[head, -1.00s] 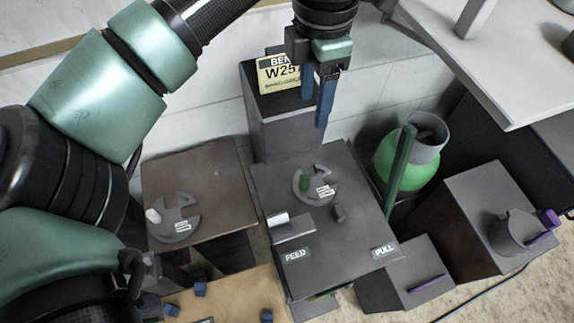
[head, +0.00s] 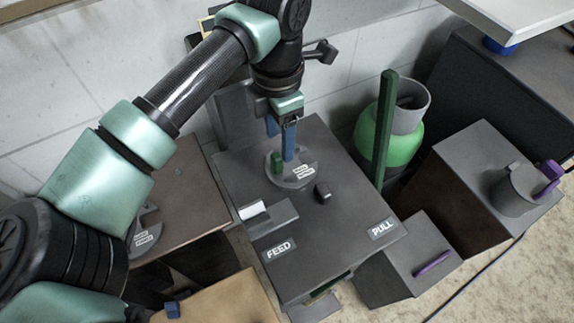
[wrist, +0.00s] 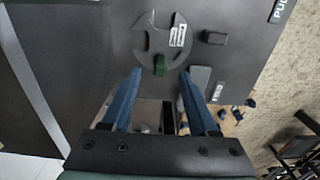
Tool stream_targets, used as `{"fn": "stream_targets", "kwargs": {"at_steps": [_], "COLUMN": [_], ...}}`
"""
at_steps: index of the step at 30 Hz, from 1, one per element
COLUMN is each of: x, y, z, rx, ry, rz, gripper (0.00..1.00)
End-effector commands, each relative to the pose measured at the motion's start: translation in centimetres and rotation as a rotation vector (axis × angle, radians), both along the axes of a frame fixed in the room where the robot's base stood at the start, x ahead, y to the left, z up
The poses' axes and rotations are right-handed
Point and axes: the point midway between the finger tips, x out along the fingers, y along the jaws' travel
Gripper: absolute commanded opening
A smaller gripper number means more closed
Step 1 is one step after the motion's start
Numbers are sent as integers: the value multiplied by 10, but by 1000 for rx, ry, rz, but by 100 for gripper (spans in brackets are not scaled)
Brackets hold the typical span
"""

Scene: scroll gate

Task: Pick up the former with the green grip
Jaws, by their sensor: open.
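The former with the green grip is a flat grey notched disc (head: 298,172) lying on the dark table marked FEED and PULL. Its green grip (head: 277,167) stands up near its left edge, and white labels lie on its face. In the wrist view the green grip (wrist: 160,65) is ahead of and between my fingertips. My gripper (head: 280,141) is open and empty, with its blue fingers pointing down above the disc. One finger overlaps the disc in the head view. My gripper (wrist: 160,85) also shows in the wrist view, its fingers spread wide.
A second grey former (head: 145,238) lies on the brown table at left, partly hidden by my arm. A small dark block (head: 323,193) and a white-topped grey block (head: 266,216) sit near the disc. A tall green post (head: 384,130) rises right of the table.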

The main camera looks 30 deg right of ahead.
Motion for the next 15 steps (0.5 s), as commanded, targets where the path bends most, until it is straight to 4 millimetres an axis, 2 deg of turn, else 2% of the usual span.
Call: {"fn": "stream_targets", "kwargs": {"at_steps": [5, 12, 15], "x": [0, -2, -1], "y": [0, -1, -1], "z": [-12, -48, -56], "rx": [-2, -1, -1], "ry": [2, 3, 1], "rz": [0, 2, 1], "gripper": [60, 60, 60]}}
